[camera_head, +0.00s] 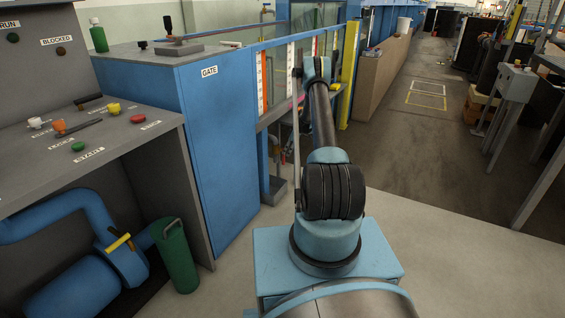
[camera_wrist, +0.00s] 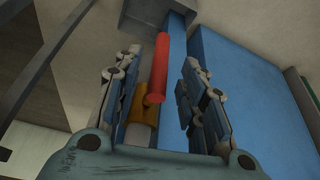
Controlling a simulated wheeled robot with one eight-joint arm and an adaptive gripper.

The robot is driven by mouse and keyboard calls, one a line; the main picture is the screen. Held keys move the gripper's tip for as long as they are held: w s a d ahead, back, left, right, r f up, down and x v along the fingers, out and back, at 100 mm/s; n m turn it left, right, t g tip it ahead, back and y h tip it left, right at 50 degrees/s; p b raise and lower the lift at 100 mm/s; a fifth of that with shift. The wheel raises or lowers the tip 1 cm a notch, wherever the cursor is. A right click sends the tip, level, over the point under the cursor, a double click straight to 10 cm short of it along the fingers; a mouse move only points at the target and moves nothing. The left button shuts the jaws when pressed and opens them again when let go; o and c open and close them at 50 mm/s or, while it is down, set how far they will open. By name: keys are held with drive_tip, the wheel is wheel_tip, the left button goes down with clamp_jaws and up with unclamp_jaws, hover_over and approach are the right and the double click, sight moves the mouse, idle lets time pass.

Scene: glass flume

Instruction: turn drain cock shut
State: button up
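The drain cock shows in the wrist view as a red bar handle (camera_wrist: 158,72) on a brass-coloured body (camera_wrist: 147,103). My gripper (camera_wrist: 163,66) is open, with one jointed finger on each side of the handle. The left finger is close to the cock; a wider gap shows on the right. I cannot tell whether the left finger touches it. In the head view the cock and my fingers are not discernible, and my arm covers part of that area.
A blue panel (camera_wrist: 245,95) lies right of the right finger, and a grey box-like part (camera_wrist: 150,14) is beyond the handle. In the head view, a blue cabinet marked GATE (camera_head: 222,150) stands left of my arm. Open floor (camera_head: 450,245) lies to the right.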

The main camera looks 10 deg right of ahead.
sight(283, 159)
drive_tip(key=x, duration=0.8)
drive_tip(key=shift+c, duration=0.6)
clamp_jaws()
drive_tip(key=shift+a, duration=0.15)
